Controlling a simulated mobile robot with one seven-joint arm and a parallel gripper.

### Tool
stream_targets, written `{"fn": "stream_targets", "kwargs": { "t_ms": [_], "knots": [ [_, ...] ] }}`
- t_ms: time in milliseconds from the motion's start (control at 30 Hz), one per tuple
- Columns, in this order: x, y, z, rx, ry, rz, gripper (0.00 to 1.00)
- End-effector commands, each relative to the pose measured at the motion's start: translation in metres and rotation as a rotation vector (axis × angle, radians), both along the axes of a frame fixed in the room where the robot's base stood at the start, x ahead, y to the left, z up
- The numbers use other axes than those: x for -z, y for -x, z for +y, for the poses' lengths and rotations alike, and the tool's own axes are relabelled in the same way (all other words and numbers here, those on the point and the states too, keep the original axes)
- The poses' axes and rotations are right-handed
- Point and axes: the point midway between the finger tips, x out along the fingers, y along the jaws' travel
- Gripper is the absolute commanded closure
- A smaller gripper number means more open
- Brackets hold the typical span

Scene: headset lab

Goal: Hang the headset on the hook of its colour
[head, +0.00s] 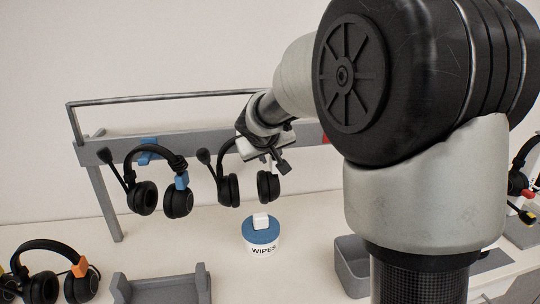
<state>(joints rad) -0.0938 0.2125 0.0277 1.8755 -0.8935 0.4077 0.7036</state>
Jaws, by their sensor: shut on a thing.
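My gripper (270,154) is shut on a black headset (229,189) at its headband, in front of the grey rail (207,147). The headset hangs upright with its boom microphone to the left. Most of its band is behind my gripper, and no colour mark shows on it. I cannot tell whether a hook is behind it. To its left, a black headset with a blue clip (181,181) hangs at a blue hook (148,152) on the rail. A red piece (326,139) shows on the rail, mostly hidden by my arm.
A wipes tub (262,238) stands below the held headset. A headset with an orange clip (79,267) is at the front left, beside a grey tray (160,291). A grey bin (352,264) and a red-marked headset (516,183) are to the right.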

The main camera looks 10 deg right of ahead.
Motion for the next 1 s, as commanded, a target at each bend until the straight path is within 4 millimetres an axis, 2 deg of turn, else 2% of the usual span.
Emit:
{"fn": "stream_targets", "kwargs": {
  "t_ms": [167,200,333,1000],
  "knots": [
    [-0.0009,-0.0003,0.0001,0.000,-0.001,-0.002,1.00],
    [-0.0009,-0.0003,0.0001,0.000,-0.001,-0.002,0.75],
    [-0.0007,-0.0002,0.0004,-0.001,-0.001,-0.002,0.55],
    [0.0015,0.0022,0.0070,-0.012,-0.001,0.004,0.55]
  ]
}}
